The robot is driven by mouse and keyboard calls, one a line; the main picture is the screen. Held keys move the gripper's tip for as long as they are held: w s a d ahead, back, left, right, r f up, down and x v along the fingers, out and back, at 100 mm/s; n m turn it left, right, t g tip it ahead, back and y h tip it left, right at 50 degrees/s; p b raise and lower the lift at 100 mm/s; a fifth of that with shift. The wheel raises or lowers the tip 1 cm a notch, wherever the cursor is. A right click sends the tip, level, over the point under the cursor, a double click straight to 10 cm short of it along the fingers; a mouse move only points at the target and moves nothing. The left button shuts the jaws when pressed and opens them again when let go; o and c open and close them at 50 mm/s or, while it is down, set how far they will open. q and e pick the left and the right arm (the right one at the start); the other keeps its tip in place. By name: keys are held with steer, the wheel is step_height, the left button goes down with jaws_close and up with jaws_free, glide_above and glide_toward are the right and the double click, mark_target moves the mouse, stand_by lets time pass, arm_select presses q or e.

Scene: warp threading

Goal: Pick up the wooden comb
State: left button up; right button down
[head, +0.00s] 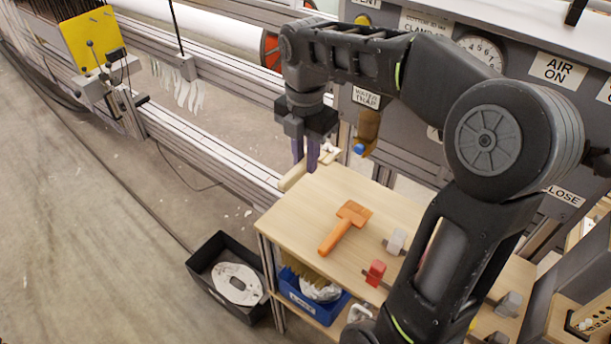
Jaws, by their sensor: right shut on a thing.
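My right gripper (305,165) points down at the back left corner of the wooden cart top. Its purple fingers are shut on a pale wooden piece, which looks like the wooden comb (292,178). The comb's lower end shows below and left of the fingers, by the cart top's edge; its middle is hidden by the fingers. I cannot tell whether it still touches the cart top. My left gripper is out of view.
The cart top (310,215) bears an orange tool (345,226), a red clamp (376,273) and a grey-white one (396,241). A blue bin (310,296) sits below. A black bin (228,278) stands on the floor. Metal rails (200,145) lie left; a labelled panel (490,45) stands behind.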

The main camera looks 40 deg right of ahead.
mark_target(305, 161)
steer(key=shift+r, duration=1.95)
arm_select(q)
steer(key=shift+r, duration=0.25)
arm_select(e)
steer(key=shift+f, duration=0.1)
